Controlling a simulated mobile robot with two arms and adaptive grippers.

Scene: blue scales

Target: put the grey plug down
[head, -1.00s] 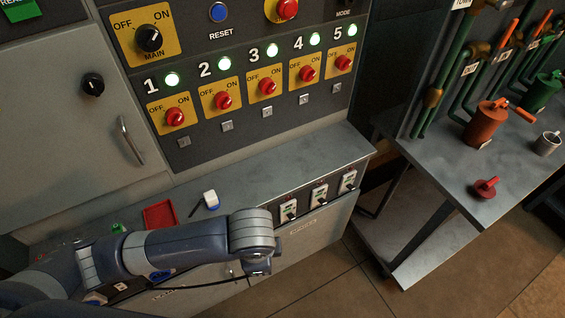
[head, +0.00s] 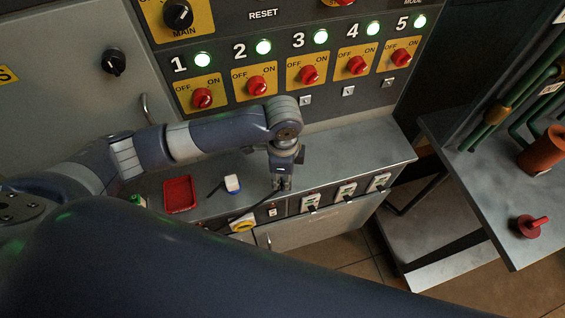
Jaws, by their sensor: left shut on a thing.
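My left gripper (head: 282,184) points down at the front edge of the grey ledge, below switch 3 and left of the row of sockets. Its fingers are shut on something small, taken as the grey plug. The plug is mostly hidden by the fingers, and I cannot tell whether it touches the ledge. My right gripper is not in view.
A red tray (head: 179,194) and a white block with a blue part (head: 232,184) sit on the ledge (head: 345,146) to the left. Several sockets (head: 346,191) line its front face at right. The ledge right of my gripper is clear. A red-handled part (head: 531,227) sits on the right table.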

